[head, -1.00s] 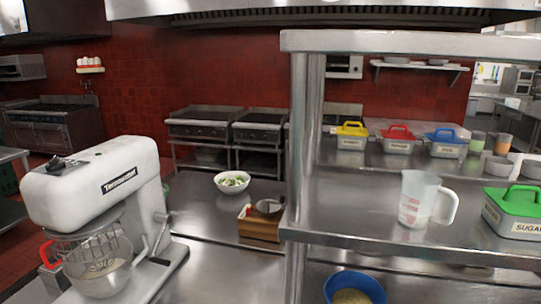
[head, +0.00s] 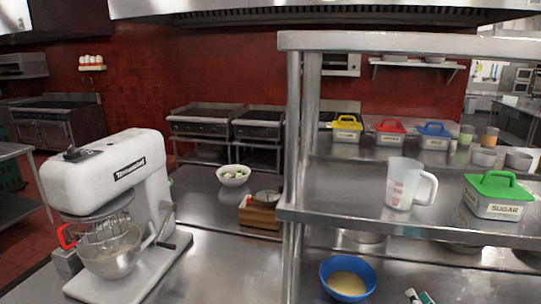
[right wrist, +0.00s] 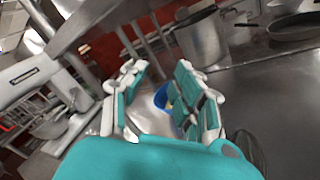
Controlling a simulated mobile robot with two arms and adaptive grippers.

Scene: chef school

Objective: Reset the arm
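My right gripper shows in the right wrist view (right wrist: 160,80), with teal and white fingers spread apart and nothing held between them. Only a small part of it (head: 419,297) shows at the bottom edge of the head view, right of the blue bowl. The blue bowl (head: 347,279) holds a pale yellow content and stands on the steel counter. In the wrist view the bowl (right wrist: 164,96) lies beyond the fingers, partly hidden by the right one. My left gripper is in neither current view.
A white stand mixer (head: 110,178) stands at the left. A steel shelf (head: 340,193) above the counter carries a measuring jug (head: 404,184) and a green-lidded sugar box (head: 494,197). A pot (right wrist: 202,38) shows in the wrist view. Counter between mixer and bowl is clear.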

